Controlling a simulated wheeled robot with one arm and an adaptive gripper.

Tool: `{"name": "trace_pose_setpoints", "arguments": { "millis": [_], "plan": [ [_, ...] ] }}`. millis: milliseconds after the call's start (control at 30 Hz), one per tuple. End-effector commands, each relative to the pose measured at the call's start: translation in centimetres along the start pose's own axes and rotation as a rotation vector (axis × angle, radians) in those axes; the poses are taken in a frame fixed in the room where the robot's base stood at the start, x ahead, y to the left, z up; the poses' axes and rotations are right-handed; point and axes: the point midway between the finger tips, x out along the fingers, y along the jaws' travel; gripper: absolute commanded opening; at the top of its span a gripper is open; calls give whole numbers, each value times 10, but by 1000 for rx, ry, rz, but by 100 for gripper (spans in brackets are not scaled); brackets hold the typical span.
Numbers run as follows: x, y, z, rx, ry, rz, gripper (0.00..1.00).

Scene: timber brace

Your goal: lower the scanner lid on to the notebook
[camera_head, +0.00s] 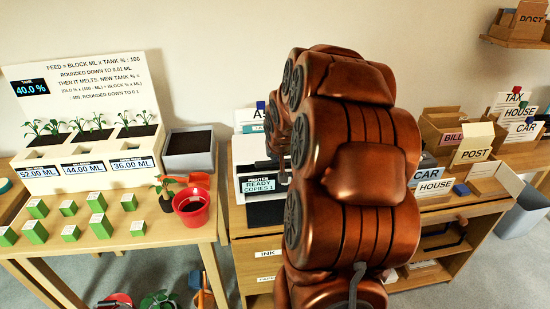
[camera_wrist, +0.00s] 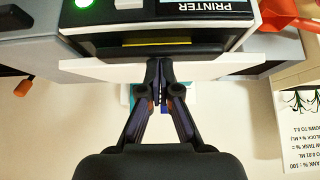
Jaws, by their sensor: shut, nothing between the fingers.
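The printer display (camera_head: 262,185) shows in the head view, reading "READY, COPIES 1", left of my arm, which hides much of the machine. In the wrist view the printer (camera_wrist: 215,8) is upside down at the top. A white panel, apparently the scanner lid (camera_wrist: 100,69), spans the middle of that view. A yellow strip (camera_wrist: 150,43) shows in the dark area beside it; I cannot tell whether it is the notebook. My gripper (camera_wrist: 160,68) is shut and empty, its fingertips at the panel, overlapping it in view; I cannot tell whether they touch.
A left table holds a planter box (camera_head: 85,160), several green blocks (camera_head: 100,225), a red pot (camera_head: 192,207) and a grey bin (camera_head: 190,150). Right of my arm are sorting boxes (camera_head: 470,150) and a floor bin (camera_head: 522,215). An orange-red object (camera_wrist: 290,14) is near the printer.

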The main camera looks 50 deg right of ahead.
Motion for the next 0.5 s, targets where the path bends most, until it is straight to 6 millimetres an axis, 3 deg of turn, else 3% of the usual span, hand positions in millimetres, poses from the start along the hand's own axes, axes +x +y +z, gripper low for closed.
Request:
{"name": "trace_pose_setpoints", "arguments": {
  "millis": [500],
  "plan": [
    [-4, 0, -4, 0, 6, 0, 0]
  ]
}}
